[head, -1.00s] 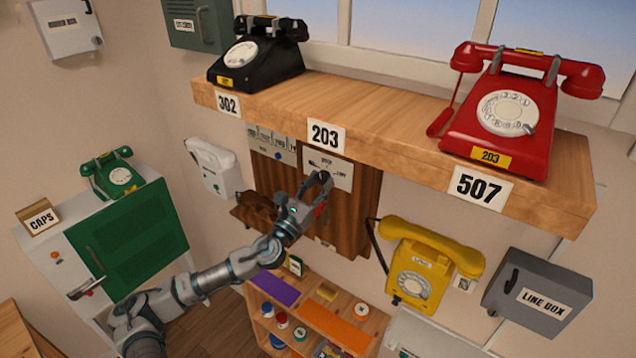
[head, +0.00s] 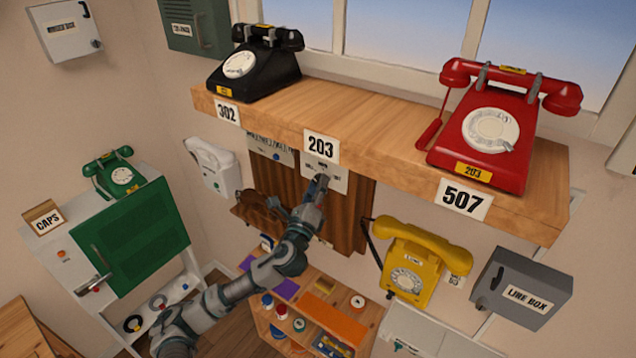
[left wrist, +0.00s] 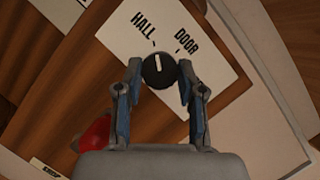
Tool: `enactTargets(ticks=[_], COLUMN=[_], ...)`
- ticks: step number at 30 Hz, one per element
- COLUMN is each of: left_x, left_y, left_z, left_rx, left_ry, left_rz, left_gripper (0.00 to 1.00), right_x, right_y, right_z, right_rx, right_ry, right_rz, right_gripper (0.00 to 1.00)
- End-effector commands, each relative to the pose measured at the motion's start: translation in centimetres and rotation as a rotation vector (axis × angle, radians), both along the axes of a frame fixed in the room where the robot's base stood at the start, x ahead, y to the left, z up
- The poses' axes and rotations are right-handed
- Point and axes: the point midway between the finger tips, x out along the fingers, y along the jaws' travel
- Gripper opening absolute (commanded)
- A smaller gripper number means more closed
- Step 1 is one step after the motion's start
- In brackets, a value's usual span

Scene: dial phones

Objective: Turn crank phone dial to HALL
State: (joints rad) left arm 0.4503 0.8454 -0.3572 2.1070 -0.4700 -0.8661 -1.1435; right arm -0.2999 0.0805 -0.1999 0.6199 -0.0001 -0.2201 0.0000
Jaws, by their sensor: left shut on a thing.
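The crank phone's wooden body (head: 345,220) hangs on the wall below the shelf. Its pale label plate (head: 338,183) is partly behind my left gripper (head: 319,186). In the left wrist view, the plate (left wrist: 215,75) reads HALL and DOOR, each with a tick mark. The round black dial (left wrist: 159,72) has a white pointer aimed nearly straight up in the picture, closer to the HALL tick than to the DOOR tick. The left gripper (left wrist: 160,70) is shut on the dial, one finger on each side. My right gripper is not in view.
The wooden shelf (head: 400,140) overhangs the crank phone, with a black phone (head: 255,65) and a red phone (head: 490,135) on it. A yellow phone (head: 412,265) hangs to the right. A low shelf unit (head: 345,325) with several small items stands below.

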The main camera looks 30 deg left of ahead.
Motion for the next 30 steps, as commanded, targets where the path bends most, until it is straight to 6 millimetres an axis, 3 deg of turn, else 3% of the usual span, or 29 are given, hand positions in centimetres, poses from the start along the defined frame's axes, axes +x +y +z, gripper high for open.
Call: enactTargets(ticks=[1, 20, 21, 23, 24, 30], left_x=[-0.06, -0.08, -0.08, -0.07, -0.07, -0.03], left_y=[0.26, 0.27, 0.27, 0.23, 0.2, 0.09], left_z=[0.67, 0.55, 0.55, 0.52, 0.46, 0.25], left_rx=[-0.015, -0.064, -0.064, -0.064, -0.064, -0.064], left_ry=[-0.009, -0.005, -0.005, -0.005, -0.004, 0.0], left_rz=[0.007, 0.007, 0.007, 0.006, 0.005, 0.002], left_gripper=[0.04, 0.04, 0.43, 0.58, 0.64, 0.64], right_x=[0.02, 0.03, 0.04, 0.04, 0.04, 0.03], right_y=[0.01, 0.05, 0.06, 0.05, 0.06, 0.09], right_z=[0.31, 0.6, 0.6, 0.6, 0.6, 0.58], right_rx=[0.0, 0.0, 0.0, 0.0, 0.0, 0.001], right_ry=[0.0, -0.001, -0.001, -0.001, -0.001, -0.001], right_rz=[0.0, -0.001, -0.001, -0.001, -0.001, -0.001], right_gripper=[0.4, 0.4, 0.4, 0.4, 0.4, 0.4])
